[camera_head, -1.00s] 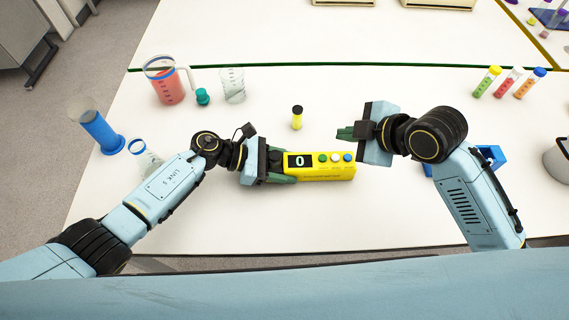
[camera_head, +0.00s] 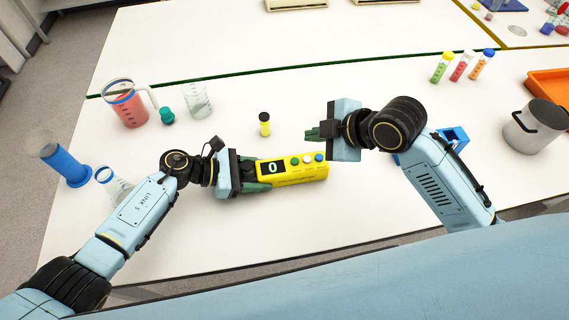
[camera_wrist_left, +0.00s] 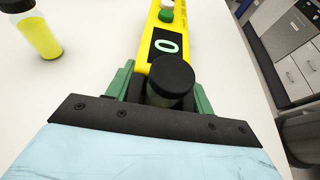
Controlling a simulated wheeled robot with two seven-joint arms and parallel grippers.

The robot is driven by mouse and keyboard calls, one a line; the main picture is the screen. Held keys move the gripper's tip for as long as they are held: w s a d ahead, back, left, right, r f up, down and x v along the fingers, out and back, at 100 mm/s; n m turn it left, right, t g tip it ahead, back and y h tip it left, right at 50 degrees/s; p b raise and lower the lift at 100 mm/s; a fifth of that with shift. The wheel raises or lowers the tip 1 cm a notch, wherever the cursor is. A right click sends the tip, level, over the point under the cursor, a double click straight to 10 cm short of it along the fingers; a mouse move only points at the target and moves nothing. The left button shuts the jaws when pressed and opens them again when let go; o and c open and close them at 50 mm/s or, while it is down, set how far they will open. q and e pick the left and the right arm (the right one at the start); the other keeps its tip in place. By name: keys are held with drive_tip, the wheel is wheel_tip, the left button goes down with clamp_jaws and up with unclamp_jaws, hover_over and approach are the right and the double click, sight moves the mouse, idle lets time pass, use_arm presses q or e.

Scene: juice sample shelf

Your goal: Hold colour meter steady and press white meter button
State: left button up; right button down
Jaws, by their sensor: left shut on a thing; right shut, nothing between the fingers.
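The yellow colour meter (camera_head: 290,175) lies on the bench, its display reading 0. A row of green, white (camera_head: 307,160) and blue buttons is on its top face. My left gripper (camera_head: 252,172) is shut on the meter's left end. In the left wrist view the green fingers sit on both sides of the meter (camera_wrist_left: 187,28), with a black round cap (camera_wrist_left: 172,78) between them. The white button (camera_wrist_left: 167,4) is at that view's top edge. My right gripper (camera_head: 312,134) is shut and empty, beyond the meter's right end and apart from it.
A vial with yellow liquid and black cap (camera_head: 264,125) stands behind the meter. A red-liquid jug (camera_head: 130,110), a beaker (camera_head: 198,100) and a blue cylinder (camera_head: 65,163) are left. Several colour tubes (camera_head: 461,67), a pot (camera_head: 533,128) and an orange tray (camera_head: 548,88) are right.

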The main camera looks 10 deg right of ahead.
use_arm(q)
drive_tip(key=o, duration=1.3)
drive_tip(key=v, duration=0.7)
drive_tip(key=shift+a+r, duration=0.1)
drive_tip(key=shift+a, duration=0.1)
